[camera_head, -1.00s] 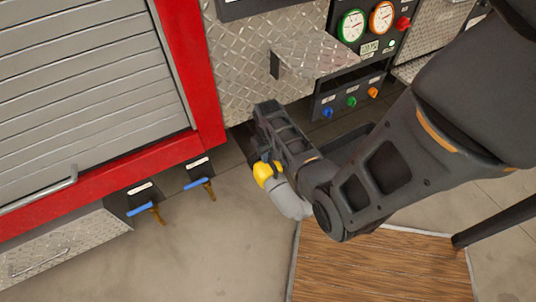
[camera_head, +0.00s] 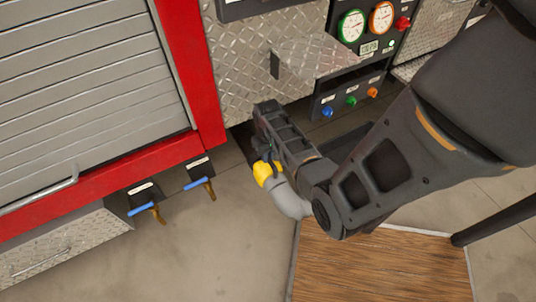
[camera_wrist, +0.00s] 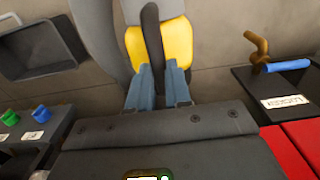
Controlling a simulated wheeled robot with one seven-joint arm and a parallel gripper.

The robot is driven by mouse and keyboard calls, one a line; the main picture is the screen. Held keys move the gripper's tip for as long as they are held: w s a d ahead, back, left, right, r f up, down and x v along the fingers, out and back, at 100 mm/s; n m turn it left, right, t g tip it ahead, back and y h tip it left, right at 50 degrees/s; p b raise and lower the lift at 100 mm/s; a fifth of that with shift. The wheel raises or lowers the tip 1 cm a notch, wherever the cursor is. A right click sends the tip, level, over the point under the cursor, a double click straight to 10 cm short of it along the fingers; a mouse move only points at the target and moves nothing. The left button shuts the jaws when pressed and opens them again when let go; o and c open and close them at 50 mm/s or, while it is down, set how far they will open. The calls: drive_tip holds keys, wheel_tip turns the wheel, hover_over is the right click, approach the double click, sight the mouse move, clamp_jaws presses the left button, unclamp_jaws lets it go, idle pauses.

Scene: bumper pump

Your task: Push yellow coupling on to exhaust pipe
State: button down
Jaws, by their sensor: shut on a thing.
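The yellow coupling (camera_head: 264,173) sits at the end of a grey, curved pipe or hose (camera_head: 288,197), at my gripper's end in the head view. In the wrist view the coupling (camera_wrist: 176,42) shows on both sides of a dark bar, with the grey pipe (camera_wrist: 97,35) to its left. My gripper (camera_wrist: 158,85) has its two fingers close together at the coupling's near side, shut on it. In the head view my gripper (camera_head: 262,140) partly hides the coupling. The exhaust pipe and the coupling's far side cannot be made out clearly.
A diamond-plate ledge (camera_head: 318,55) and a panel with gauges and coloured knobs (camera_head: 350,100) are close above my gripper. Blue-handled valves (camera_head: 200,182) stick out at left under the red frame (camera_head: 208,120). A wooden board (camera_head: 375,265) lies below. Floor at lower left is clear.

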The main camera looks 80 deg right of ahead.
drive_tip(key=shift+w+d, duration=0.35)
drive_tip(key=shift+d, duration=0.05)
idle(0.4)
drive_tip(key=c, duration=1)
unclamp_jaws()
drive_tip(key=shift+s+a, duration=0.1)
drive_tip(key=shift+r+p, duration=0.75)
drive_tip(key=shift+r, duration=3.15)
